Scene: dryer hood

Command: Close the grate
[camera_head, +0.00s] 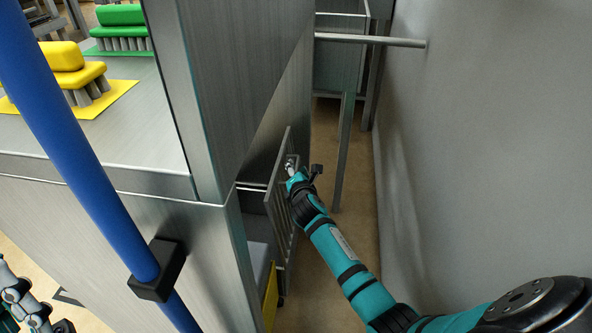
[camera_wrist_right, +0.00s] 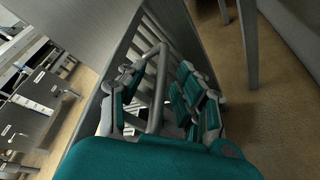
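The grate (camera_head: 279,200) is a grey metal barred door on the side of the steel housing. It stands swung out from the opening, over the narrow aisle. My right gripper (camera_head: 291,168) is at the grate's upper part. In the right wrist view, the grate's bars (camera_wrist_right: 150,45) and its round handle bar (camera_wrist_right: 157,88) show. The fingers of my right gripper (camera_wrist_right: 156,108) are apart, one on each side of the handle bar; firm contact cannot be seen. Part of my left gripper (camera_head: 28,303) shows at the bottom left edge, away from the grate; its fingers are unclear.
A grey wall (camera_head: 480,130) bounds the aisle on the right, with a horizontal metal bar (camera_head: 370,40) across it farther back. A thin metal post (camera_head: 343,150) stands beyond the grate. Yellow (camera_head: 75,70) and green (camera_head: 122,22) brushes lie on the steel top at left.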

